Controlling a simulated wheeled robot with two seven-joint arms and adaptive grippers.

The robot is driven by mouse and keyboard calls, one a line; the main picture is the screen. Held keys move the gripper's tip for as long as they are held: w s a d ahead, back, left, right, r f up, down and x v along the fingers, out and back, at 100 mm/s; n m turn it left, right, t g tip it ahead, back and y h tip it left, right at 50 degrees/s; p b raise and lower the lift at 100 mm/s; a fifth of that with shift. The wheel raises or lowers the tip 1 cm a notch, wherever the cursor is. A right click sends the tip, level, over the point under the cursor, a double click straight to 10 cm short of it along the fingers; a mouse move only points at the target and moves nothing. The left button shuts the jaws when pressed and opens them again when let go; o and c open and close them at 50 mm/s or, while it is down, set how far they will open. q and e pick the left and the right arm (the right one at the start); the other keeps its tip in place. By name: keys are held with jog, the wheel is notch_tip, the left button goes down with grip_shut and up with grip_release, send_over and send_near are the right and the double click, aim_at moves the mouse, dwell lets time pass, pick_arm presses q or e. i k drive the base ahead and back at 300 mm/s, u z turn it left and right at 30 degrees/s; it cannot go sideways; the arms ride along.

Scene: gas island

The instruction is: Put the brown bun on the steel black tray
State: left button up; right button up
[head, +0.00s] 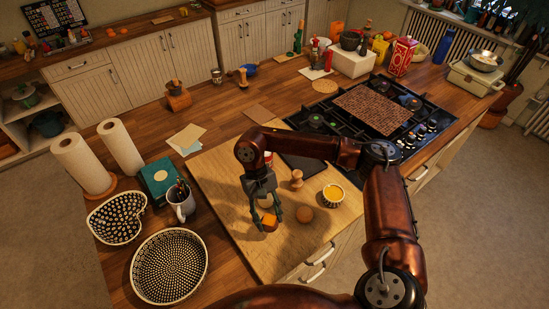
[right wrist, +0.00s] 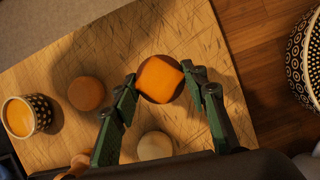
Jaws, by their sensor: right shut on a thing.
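A round brown bun (head: 305,214) lies on the wooden board (head: 225,185); it also shows in the right wrist view (right wrist: 86,93), left of my fingers and apart from them. My right gripper (head: 267,212) points down and is shut on a round dark brown piece with an orange square slice on top (right wrist: 160,79). Whether that piece touches the board, I cannot tell. A flat black tray (head: 303,163) lies at the far right of the board, partly behind my right arm. My left gripper is not in view.
A patterned bowl of yellow sauce (head: 333,195) and a wooden shaker (head: 297,180) stand near the loose bun. A pale disc (right wrist: 154,146) lies behind the gripper. A mug (head: 181,203) and the stove (head: 375,108) flank the board.

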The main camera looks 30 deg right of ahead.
aim_at(302, 159)
jog(key=u, duration=2.7)
jog(key=k, duration=2.65)
jog(key=z, duration=1.1)
jog(key=i, duration=1)
